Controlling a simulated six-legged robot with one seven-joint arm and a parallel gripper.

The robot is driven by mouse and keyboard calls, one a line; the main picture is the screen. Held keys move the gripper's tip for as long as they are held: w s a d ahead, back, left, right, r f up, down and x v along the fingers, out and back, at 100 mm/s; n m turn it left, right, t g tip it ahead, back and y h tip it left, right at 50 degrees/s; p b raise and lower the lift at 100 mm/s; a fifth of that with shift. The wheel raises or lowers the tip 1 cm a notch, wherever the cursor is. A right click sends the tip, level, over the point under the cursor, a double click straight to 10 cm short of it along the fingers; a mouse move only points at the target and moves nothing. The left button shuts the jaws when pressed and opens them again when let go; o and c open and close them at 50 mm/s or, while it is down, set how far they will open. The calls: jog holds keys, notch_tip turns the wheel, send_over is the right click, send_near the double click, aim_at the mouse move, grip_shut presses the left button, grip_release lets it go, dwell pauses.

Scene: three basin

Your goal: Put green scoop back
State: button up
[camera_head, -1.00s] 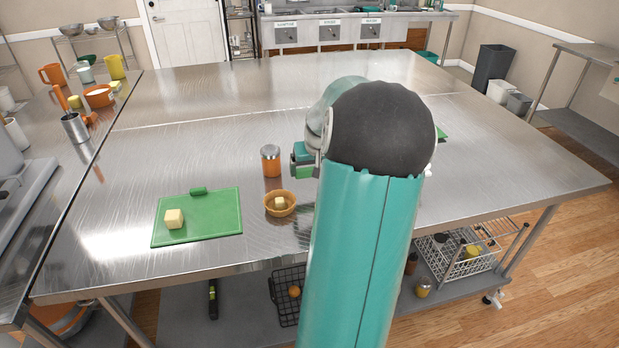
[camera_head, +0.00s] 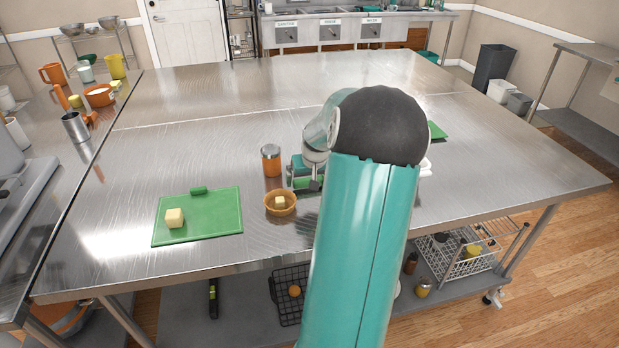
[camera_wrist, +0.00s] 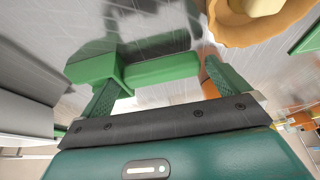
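My gripper (camera_head: 298,174) is low over the steel table, right of an orange jar and a small wicker bowl. In the wrist view, my gripper (camera_wrist: 163,72) has its two green fingers spread wide, with the tabletop showing between them. A bright green bar (camera_wrist: 162,71) lies across near the fingertips. No scoop shape is clearly seen elsewhere, and my arm hides part of the table.
The wicker bowl (camera_head: 280,204) holds butter; the jar (camera_head: 271,161) stands behind it. A green cutting board (camera_head: 219,222) with a butter block (camera_head: 174,218) lies to the left. The back of the table is clear.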

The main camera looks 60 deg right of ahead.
jog(key=v, duration=1.2)
jog(key=w+a+r+n, duration=0.1)
jog(key=w+a+r, duration=0.15)
jog(key=a, duration=0.45)
jog(key=w+a+r+n, duration=0.15)
jog(key=w+a, duration=0.25)
jog(key=a, duration=0.4)
jog(key=s+a+r+n+t+y, duration=0.1)
jog(key=a+n, duration=0.1)
jog(key=a, duration=0.9)
jog(key=s+a+r+n, duration=0.1)
jog(key=a+r+n, duration=0.1)
jog(key=a, duration=1)
jog(key=s+a+f+n+t+y, duration=0.1)
jog(key=s+a+f+n+y, duration=0.1)
jog(key=s+a, duration=0.5)
jog(key=a, duration=0.2)
jog(key=shift+a, duration=0.4)
jog(key=shift+n, duration=0.25)
jog(key=shift+c, duration=0.4)
